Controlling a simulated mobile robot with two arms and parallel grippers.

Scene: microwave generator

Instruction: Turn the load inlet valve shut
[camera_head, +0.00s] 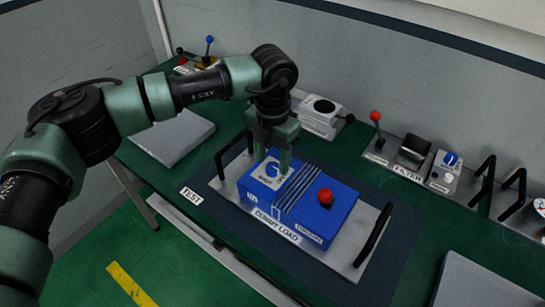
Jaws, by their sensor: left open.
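A blue box (338,212) labelled as a dummy load sits on a grey metal plate (345,262) with black handles at both ends. On the left part of its top is a white patch with a round blue dial or knob (272,170), which looks like the inlet valve; its small lettering is hard to read. A red knob (326,196) stands on the right part of the top, beyond dark ribs. My left gripper (272,160) points down, open, over the left end of the box, close to the blue dial. Its fingers partly cover that area, and contact cannot be told.
A row of controls stands along the wall: a red-tipped lever (376,118), a filter unit (413,150), a blue knob (450,159) and upright black handles (484,178). A grey plate (172,136) lies left.

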